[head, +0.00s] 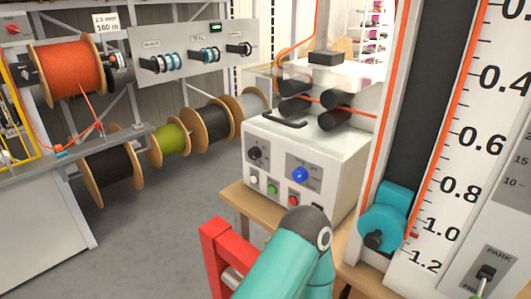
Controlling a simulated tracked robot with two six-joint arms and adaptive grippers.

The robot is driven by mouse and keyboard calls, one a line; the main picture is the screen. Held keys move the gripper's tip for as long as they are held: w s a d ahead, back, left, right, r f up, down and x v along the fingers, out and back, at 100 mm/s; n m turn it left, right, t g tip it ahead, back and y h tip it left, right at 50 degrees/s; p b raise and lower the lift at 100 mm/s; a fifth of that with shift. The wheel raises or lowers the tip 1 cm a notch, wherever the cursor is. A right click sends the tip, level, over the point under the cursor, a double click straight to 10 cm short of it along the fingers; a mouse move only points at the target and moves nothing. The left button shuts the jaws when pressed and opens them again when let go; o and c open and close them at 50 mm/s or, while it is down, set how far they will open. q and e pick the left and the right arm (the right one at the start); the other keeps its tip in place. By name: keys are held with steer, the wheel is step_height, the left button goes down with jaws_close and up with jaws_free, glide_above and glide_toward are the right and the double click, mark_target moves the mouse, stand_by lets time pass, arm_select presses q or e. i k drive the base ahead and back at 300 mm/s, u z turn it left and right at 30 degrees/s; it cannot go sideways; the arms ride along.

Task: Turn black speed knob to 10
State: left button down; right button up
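The black speed knob (256,153) is on the upper left of the white machine's front panel, in the head view. A light pointer mark shows on it, but the dial numbers are too small to read. A blue knob (300,174) sits to its right on a dark label plate. The white machine (335,165) stands on a wooden bench. A teal arm link of mine with a dark rounded joint rises at the bottom centre, in front of the bench. Neither gripper's fingers show, and nothing of mine is seen touching the black knob.
White, green (272,189) and red (293,200) buttons lie below the knobs. A red bracket (215,255) stands at bottom left of my arm link. A tall numbered scale (460,160) with a teal block (388,215) is at right. Cable reels (170,140) line the left rack; grey floor is open.

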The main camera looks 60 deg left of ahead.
mark_target(254, 153)
steer(key=k, duration=1.4)
steer(key=u, duration=0.95)
steer(key=k, duration=0.2)
steer(key=u, duration=0.7)
steer(key=i, duration=1)
steer(key=z, duration=0.05)
